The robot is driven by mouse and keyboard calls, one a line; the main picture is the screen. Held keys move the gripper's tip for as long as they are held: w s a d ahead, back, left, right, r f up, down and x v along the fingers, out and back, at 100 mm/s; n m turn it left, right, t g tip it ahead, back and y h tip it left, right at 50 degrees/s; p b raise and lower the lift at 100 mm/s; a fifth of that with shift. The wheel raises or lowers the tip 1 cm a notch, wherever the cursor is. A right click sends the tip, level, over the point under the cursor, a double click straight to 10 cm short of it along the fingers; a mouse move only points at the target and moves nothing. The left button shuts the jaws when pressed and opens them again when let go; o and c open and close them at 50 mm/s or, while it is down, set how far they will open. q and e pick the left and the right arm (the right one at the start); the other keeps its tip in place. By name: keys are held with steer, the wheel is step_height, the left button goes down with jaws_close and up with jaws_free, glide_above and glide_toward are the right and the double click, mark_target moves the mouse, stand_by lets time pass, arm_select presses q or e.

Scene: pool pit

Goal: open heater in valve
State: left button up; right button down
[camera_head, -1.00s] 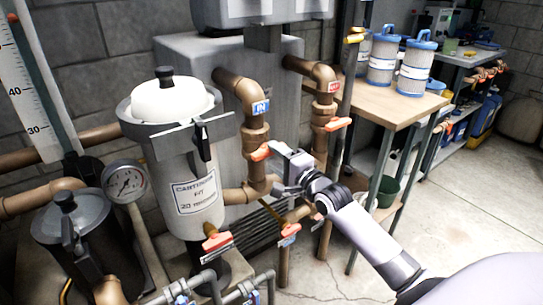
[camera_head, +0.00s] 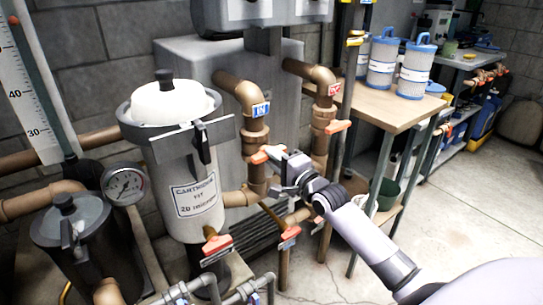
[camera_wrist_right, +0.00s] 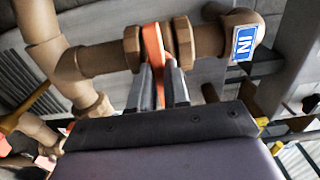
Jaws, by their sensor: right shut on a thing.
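The heater in valve is on the brown pipe with the blue IN label (camera_head: 261,109), which also shows in the wrist view (camera_wrist_right: 245,42). Its orange handle (camera_head: 266,154) sits just below that label, across the pipe. My right gripper (camera_head: 283,158) is at the right end of this handle. In the wrist view, my right gripper's dark fingers (camera_wrist_right: 161,88) stand on both sides of the orange handle (camera_wrist_right: 153,55) and are shut on it. The fingertips are partly hidden in the head view. My left gripper is in neither view.
The pipe with the red label (camera_head: 334,89) and its orange handle (camera_head: 338,126) stand just right of my gripper. The cartridge filter (camera_head: 186,185) is at left. A wooden table (camera_head: 398,105) with blue-capped cartridges is at right. Lower orange handles (camera_head: 290,234) sit below.

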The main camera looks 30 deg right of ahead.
steer(key=n+p, duration=0.4)
steer(key=n, duration=1.4)
steer(key=shift+n, duration=0.3)
steer(key=c, duration=1)
jaws_free()
steer(key=s+p, duration=0.4)
steer(key=s, duration=0.3)
steer(key=shift+d, duration=0.3)
